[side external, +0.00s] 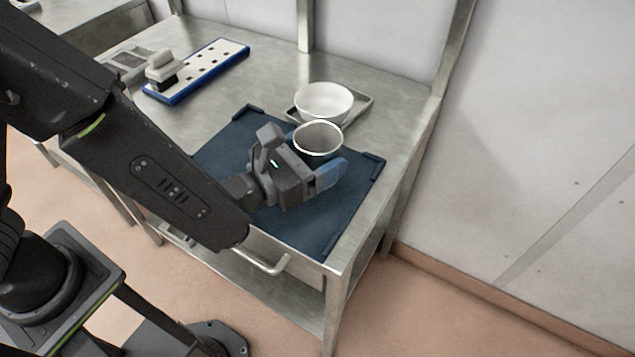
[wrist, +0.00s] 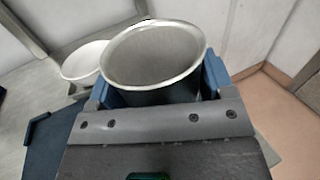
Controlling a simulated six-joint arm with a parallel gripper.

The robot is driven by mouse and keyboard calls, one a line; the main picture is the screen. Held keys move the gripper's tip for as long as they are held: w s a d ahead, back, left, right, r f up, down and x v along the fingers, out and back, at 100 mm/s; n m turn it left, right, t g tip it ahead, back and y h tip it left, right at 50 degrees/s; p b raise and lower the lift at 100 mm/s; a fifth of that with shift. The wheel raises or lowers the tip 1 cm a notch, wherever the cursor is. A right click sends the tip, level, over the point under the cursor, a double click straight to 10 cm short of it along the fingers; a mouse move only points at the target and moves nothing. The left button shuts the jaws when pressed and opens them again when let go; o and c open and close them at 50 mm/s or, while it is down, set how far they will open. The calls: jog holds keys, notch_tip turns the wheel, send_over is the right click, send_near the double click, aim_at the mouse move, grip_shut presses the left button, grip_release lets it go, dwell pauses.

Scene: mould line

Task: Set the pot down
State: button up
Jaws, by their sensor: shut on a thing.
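The pot (side external: 318,139) is a round metal vessel with a pale rim and a grey inside. In the side view it is upright over the far part of the dark blue mat (side external: 310,236). My gripper (side external: 318,168) is shut on the pot, with blue fingers on either side of it. In the wrist view the pot (wrist: 155,62) fills the top middle between the blue fingers. Its inside looks empty. Its base is hidden by my gripper, so I cannot tell whether it touches the mat.
A white bowl (side external: 324,101) stands on a small metal tray (side external: 360,109) just behind the pot. A blue-edged board with holes (side external: 213,68) lies at the back left, with a grey and black block (side external: 163,70) at its left end. The front of the mat is clear.

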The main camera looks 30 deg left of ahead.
jog(key=shift+f, duration=2.7)
jog(key=shift+f, duration=0.2)
jog(key=o, duration=1)
jog(key=shift+r, duration=0.1)
jog(key=shift+s+a+r, duration=0.1)
jog(key=v, duration=0.7)
jog(key=shift+s, duration=0.15)
